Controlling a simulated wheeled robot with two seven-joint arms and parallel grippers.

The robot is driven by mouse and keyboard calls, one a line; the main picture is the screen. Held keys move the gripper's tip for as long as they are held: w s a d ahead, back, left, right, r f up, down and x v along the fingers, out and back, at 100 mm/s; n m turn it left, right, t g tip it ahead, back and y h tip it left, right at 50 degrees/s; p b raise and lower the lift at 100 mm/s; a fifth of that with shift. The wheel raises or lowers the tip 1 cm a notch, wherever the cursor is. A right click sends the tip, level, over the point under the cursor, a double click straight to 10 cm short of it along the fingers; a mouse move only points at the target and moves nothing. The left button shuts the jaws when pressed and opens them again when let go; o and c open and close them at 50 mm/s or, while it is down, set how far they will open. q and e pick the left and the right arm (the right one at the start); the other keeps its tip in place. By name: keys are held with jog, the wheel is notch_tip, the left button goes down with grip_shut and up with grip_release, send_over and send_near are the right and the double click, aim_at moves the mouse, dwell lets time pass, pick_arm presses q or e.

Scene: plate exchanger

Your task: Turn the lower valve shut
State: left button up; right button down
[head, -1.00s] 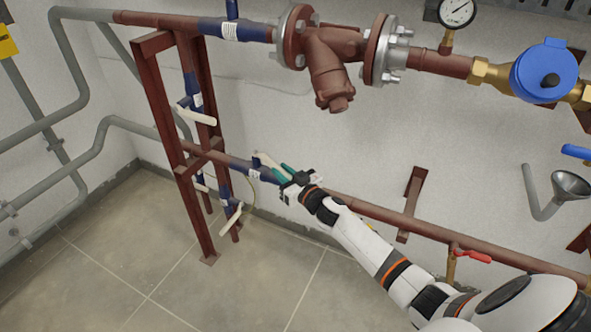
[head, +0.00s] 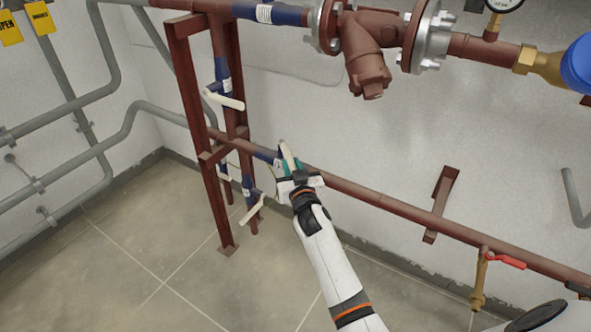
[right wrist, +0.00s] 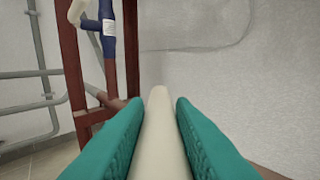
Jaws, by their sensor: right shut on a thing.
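The lower pipe's valve has a blue body (head: 264,154) on the red-brown horizontal pipe, and a cream lever handle (head: 287,157). My right gripper (head: 290,171) is shut on this handle. In the right wrist view the handle (right wrist: 158,130) lies lengthwise between the two green finger pads (right wrist: 158,145). In the head view the handle's far end sticks up past the fingers, and my gripper hides part of the valve. My left gripper is out of view.
Other cream-levered valves sit on the frame: an upper one (head: 226,101) and a low one (head: 252,208). A red-brown upright frame (head: 197,130) stands left of my gripper. A red-handled valve (head: 505,261) is at right. The tiled floor is clear.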

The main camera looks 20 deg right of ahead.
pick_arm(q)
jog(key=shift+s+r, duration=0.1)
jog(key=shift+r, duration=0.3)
pick_arm(e)
jog(key=shift+a, duration=0.1)
jog(key=c, duration=1.2)
grip_release()
jog(key=shift+s, duration=0.1)
jog(key=shift+s+a, duration=0.1)
jog(key=shift+s, duration=0.2)
pick_arm(q)
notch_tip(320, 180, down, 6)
jog(key=p, duration=0.1)
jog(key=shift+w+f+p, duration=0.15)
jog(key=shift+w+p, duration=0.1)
jog(key=shift+p, duration=0.1)
pick_arm(e)
jog(key=s+a, duration=0.2)
jog(key=s, duration=0.9)
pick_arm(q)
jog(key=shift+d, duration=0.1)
pick_arm(e)
jog(key=shift+a, duration=0.1)
jog(key=shift+c, duration=0.5)
